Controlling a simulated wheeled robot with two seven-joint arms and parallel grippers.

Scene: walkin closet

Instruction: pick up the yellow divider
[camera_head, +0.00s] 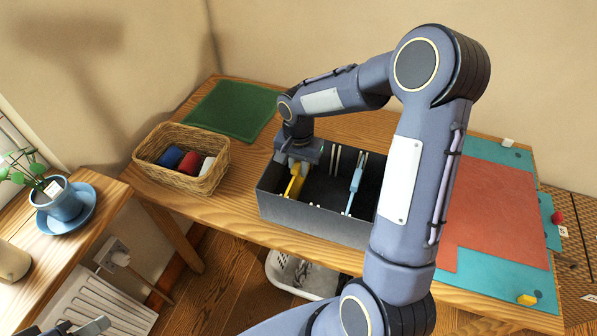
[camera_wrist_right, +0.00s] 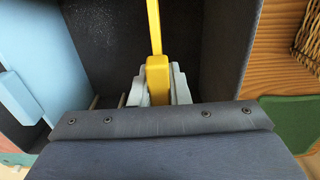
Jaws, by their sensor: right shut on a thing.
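The yellow divider (camera_head: 294,186) stands in the left part of a dark grey box (camera_head: 311,220) on the wooden table. In the right wrist view the yellow divider (camera_wrist_right: 157,72) runs up from between my fingers. My right gripper (camera_head: 298,165) reaches down into the box from above and is shut on the divider's top; its fingers show in the wrist view (camera_wrist_right: 158,90). A light blue divider (camera_head: 354,188) stands to the right in the same box. My left gripper (camera_head: 88,329) shows only in part at the bottom left edge; its jaws are unclear.
A wicker basket (camera_head: 148,178) with rolled cloths is left of the box. A green mat (camera_head: 233,109) lies behind. A teal and red mat (camera_head: 490,215) covers the right side. A potted plant (camera_head: 62,203) stands on the left table. A white laundry basket (camera_head: 285,275) is below.

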